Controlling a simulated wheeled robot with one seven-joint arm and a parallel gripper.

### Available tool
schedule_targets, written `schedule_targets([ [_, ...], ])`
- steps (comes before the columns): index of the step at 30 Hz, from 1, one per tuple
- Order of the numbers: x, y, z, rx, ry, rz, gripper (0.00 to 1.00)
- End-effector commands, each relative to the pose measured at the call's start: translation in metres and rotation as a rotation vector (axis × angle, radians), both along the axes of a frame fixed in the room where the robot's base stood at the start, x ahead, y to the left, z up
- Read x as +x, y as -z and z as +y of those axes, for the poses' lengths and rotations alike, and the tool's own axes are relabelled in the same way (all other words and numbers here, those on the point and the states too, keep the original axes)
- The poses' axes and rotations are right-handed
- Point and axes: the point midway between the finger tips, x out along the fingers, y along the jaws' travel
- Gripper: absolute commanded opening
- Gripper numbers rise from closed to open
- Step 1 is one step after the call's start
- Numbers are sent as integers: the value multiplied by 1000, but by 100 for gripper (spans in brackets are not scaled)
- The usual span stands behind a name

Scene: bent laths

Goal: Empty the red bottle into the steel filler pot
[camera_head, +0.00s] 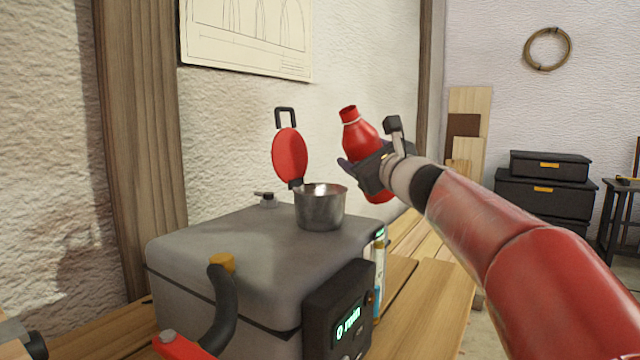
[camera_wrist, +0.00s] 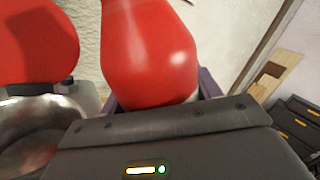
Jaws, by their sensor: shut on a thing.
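The red bottle (camera_head: 359,137) is held in my gripper (camera_head: 366,172), up in the air to the right of the filler pot. It leans a little, with its neck up and to the left. My gripper is shut around the bottle's body, which also fills the middle of the wrist view (camera_wrist: 150,55). The steel filler pot (camera_head: 320,207) sits on top of a grey machine. Its red lid (camera_head: 290,155) stands open behind it. In the wrist view the pot (camera_wrist: 40,130) is at the left edge, beside the gripper. Whether the bottle's mouth is open cannot be told.
The grey machine (camera_head: 220,250) stands on a wooden bench (camera_head: 430,300), with a lit display (camera_head: 347,325) and a black curved handle (camera_head: 222,300) at its front. A blue-white tube (camera_head: 379,270) stands at its right side. Black toolboxes (camera_head: 545,195) are far back right.

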Motion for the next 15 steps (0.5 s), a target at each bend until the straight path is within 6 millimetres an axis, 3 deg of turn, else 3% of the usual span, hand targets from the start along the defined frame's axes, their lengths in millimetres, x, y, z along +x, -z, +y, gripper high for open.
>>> schedule_targets([
  [15, 1, 0, -1, 251, -2, 185, 36],
])
